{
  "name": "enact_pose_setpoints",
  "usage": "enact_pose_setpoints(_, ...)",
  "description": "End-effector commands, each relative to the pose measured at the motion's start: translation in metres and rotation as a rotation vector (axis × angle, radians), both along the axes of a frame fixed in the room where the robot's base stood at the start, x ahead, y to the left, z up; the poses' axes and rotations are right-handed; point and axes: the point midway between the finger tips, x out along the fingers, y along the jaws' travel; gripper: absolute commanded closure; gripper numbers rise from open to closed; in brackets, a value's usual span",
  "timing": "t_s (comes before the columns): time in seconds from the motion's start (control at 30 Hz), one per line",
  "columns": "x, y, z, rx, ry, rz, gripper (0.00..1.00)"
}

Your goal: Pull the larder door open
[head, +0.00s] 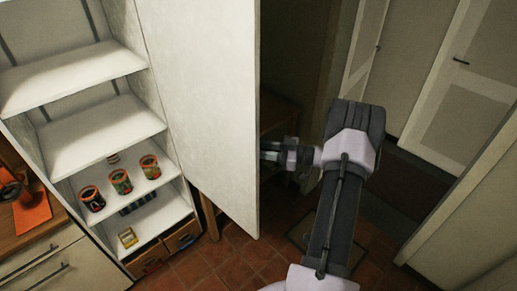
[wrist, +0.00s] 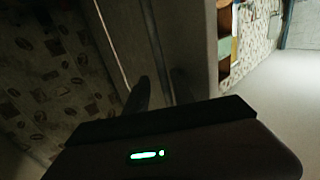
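The larder door (head: 205,95) is a tall pale panel standing wide open, swung out to the right of the larder (head: 88,130). The larder's white shelves are exposed in the head view. My gripper (head: 270,152) is at the door's free edge, on its far side, with the tips partly hidden by the panel. In the wrist view, two dim fingers (wrist: 160,88) stand apart with nothing seen between them. Whether a finger touches the door is unclear. No door handle can be made out.
Several tins, among them an orange-topped one (head: 121,181), stand on a lower shelf. A wooden-topped counter with drawers (head: 45,262) is at the lower left. Panelled pale doors (head: 465,85) stand at the right. Tiled floor (head: 235,262) is bare below the door.

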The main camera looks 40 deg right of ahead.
Motion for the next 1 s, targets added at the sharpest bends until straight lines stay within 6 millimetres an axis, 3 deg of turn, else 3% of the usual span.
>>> enact_pose_setpoints(0.47, -0.007, -0.004, 0.000, 0.000, 0.000, 0.000, 0.68)
enact_pose_setpoints(0.57, -0.022, -0.015, 0.001, -0.001, -0.001, -0.002, 0.68)
enact_pose_setpoints(1.0, -0.129, -0.085, 0.001, -0.002, -0.001, -0.001, 0.68)
